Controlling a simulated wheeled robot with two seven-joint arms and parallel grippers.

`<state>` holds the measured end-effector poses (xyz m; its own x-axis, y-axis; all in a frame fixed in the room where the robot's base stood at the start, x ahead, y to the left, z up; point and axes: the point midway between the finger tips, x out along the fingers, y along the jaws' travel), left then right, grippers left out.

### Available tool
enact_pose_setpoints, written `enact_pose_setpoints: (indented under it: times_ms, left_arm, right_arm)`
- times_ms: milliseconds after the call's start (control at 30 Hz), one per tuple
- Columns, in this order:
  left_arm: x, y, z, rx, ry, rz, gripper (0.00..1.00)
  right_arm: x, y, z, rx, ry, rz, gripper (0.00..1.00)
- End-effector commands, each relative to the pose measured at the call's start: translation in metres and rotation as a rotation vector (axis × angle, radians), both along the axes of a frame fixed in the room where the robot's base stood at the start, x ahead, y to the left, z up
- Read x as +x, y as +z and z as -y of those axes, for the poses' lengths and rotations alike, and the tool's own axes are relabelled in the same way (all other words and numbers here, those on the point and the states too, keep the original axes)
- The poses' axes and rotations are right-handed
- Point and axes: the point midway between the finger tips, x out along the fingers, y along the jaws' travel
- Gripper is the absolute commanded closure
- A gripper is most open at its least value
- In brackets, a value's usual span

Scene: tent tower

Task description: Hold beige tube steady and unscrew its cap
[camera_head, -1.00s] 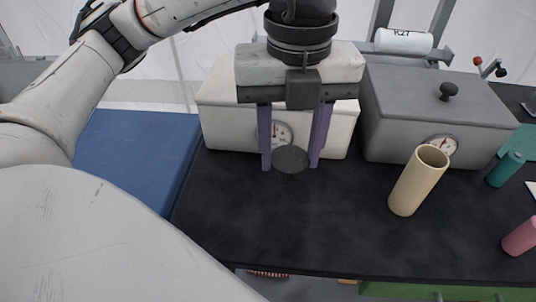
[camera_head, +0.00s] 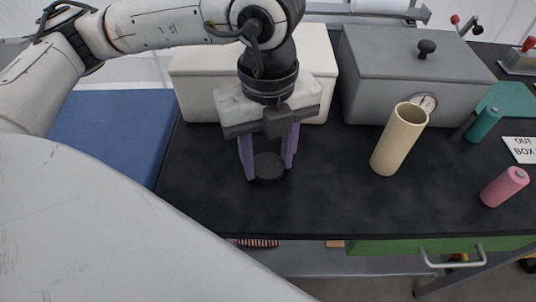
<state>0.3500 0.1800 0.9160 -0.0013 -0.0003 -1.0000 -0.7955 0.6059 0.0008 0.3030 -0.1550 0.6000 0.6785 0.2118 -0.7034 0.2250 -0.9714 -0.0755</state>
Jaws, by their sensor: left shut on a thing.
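The beige tube (camera_head: 396,143) stands upright on the black tabletop, right of my left gripper, with its open mouth facing up and no cap on it. My left gripper (camera_head: 267,172) is shut on a dark round cap (camera_head: 269,170), held between its two purple fingers. The cap is low, at or just above the tabletop; I cannot tell whether it touches. The gripper and the tube are apart. My right gripper is not in view.
A white box (camera_head: 200,88) and a grey box (camera_head: 400,65) with a black knob stand behind. A teal tube (camera_head: 482,125), a pink tube (camera_head: 503,187) and an OUT BOX sign (camera_head: 522,149) are at the right. The black tabletop (camera_head: 310,215) is clear in front.

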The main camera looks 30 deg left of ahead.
Motion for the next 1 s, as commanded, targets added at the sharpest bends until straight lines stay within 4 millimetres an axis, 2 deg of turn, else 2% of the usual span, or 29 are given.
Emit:
enact_pose_setpoints:
  times_ms: [300, 333, 400, 433, 767, 867, 1000]
  left_arm:
    - [0.000, -0.005, 0.000, -0.001, -0.001, 0.001, 0.84]
    - [0.000, -0.003, 0.000, -0.001, -0.001, 0.001, 0.53]
    - [0.000, -0.002, 0.000, -0.001, -0.001, 0.001, 0.41]
    - [0.000, -0.002, 0.000, -0.001, -0.001, 0.001, 0.39]
    - [0.000, 0.001, 0.000, -0.001, -0.001, 0.001, 0.39]
    - [0.001, 0.009, 0.001, -0.001, -0.001, 0.003, 0.39]
    - [0.002, 0.036, 0.001, -0.003, -0.002, 0.005, 0.39]
  right_arm:
    - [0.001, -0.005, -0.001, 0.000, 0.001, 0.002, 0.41]
    - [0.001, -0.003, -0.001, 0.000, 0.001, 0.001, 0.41]
    - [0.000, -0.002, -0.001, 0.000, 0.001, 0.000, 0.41]
    - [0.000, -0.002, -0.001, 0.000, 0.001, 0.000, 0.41]
    - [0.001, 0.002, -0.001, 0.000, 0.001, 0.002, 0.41]
    - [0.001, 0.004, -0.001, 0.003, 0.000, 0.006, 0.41]
    - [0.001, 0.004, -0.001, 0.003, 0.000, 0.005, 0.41]
